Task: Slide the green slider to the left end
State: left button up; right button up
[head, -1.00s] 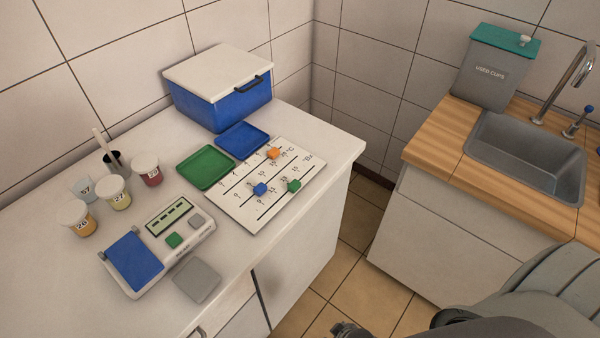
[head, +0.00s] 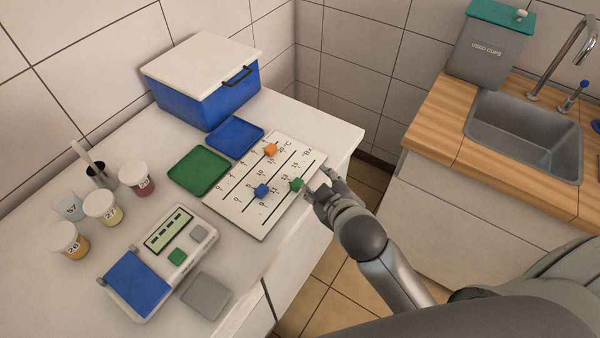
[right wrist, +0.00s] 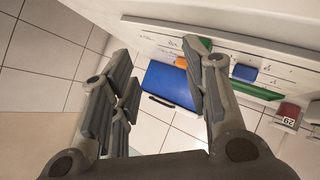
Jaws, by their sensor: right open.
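The green slider (head: 296,184) sits near the middle of the front-right scale on the white slider board (head: 236,207). In the right wrist view the green slider (right wrist: 206,43) shows beside a fingertip that partly hides it. My right gripper (head: 319,190) is at the board's right edge, just right of the green slider. It is open and empty, its fingers spread in the right wrist view (right wrist: 157,62). I cannot tell whether a finger touches the slider. My left gripper is not in view.
A blue slider (head: 261,190) and an orange slider (head: 270,149) sit on the board's other scales. Green (head: 198,169) and blue (head: 235,138) trays lie behind it. A scale (head: 160,262) and several cups stand left. The counter's front edge is close to the board.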

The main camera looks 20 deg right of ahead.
jog(key=w+a+r+n+t+y, duration=0.2)
jog(key=w+a+r+n+t, duration=0.15)
jog(key=r, duration=0.25)
jog(key=w+a+r+n+t+y, duration=0.2)
jog(key=a+r+n, duration=0.15)
jog(key=r, duration=0.35)
jog(key=w+a+r+n+t+y, duration=0.3)
jog(key=r+n, duration=0.2)
jog(key=r, duration=0.1)
jog(key=s+a+r+n+g+y, duration=0.3)
jog(key=a+r+n+g+y, duration=0.3)
jog(key=a+n+y, duration=0.65)
jog(key=s+a+f+n+g, duration=0.2)
jog(key=s+a+n+g, duration=0.15)
jog(key=n+g, duration=0.5)
jog(key=s+a+f+n+g, duration=0.25)
jog(key=s+n+g, duration=0.2)
jog(key=n, duration=0.75)
jog(key=n+g+h, duration=0.1)
jog(key=n+h, duration=0.9)
jog(key=h, duration=0.9)
send_near(297, 182)
notch_tip(297, 182, down, 8)
jog(key=p, duration=0.3)
jog(key=shift+f, duration=0.5)
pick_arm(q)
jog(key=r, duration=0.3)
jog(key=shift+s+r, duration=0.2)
